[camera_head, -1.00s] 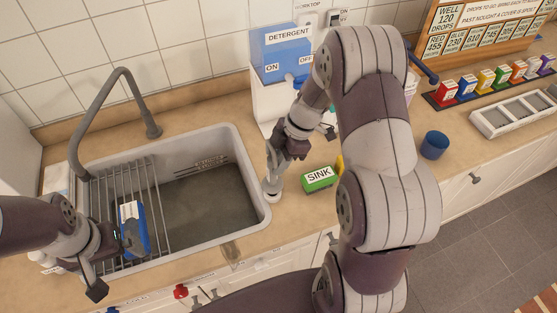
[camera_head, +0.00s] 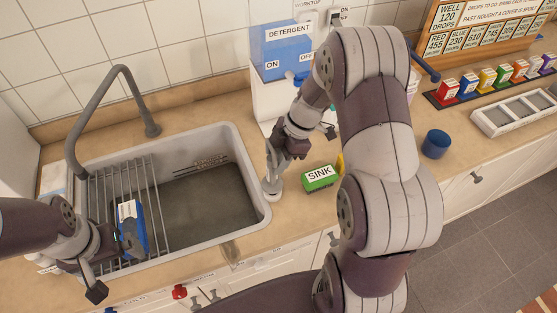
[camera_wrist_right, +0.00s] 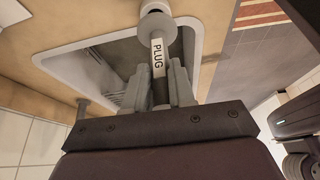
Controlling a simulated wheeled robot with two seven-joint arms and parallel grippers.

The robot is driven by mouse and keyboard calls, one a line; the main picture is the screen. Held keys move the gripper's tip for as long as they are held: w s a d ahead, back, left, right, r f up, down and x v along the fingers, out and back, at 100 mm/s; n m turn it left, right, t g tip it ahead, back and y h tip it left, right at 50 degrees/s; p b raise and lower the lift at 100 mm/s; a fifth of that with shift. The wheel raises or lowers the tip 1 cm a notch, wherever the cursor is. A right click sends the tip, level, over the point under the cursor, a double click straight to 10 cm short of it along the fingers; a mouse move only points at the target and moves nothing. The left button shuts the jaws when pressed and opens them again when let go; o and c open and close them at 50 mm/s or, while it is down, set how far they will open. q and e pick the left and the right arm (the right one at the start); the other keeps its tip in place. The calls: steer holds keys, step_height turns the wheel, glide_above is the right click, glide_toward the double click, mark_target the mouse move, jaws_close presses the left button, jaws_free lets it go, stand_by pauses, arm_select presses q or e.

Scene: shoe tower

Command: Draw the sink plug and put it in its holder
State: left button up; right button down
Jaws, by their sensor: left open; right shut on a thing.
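The sink plug (camera_wrist_right: 158,62) has a stem with a white "PLUG" label and a pale round end. My right gripper (camera_wrist_right: 161,90) is shut on its stem. In the head view the right gripper (camera_head: 274,165) is above the counter beside the sink's right rim. The plug's pale foot (camera_head: 272,190) shows there, low over or on the counter; I cannot tell whether it rests in a holder. The grey sink (camera_head: 265,208) has a dark, empty-looking floor. My left gripper (camera_head: 106,264) is open over the sink's left front, close to a blue labelled item (camera_head: 136,240).
A metal rack (camera_head: 150,185) spans the sink's left part, below a grey tap (camera_head: 122,72). A green "SINK" block (camera_head: 319,179) lies right of the plug. A detergent dispenser (camera_head: 283,48) stands behind. A blue cup (camera_head: 435,145) is further right.

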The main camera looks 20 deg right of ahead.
mark_target(279, 181)
stand_by(0.4)
steer(key=shift+f+b, duration=0.1)
steer(key=shift+b, duration=0.25)
stand_by(0.4)
steer(key=shift+b, duration=0.35)
steer(key=shift+f+b, duration=1.45)
steer(key=shift+b, duration=0.4)
steer(key=c, duration=0.9)
jaws_free()
steer(key=shift+o, duration=0.2)
steer(key=shift+d+r, duration=0.1)
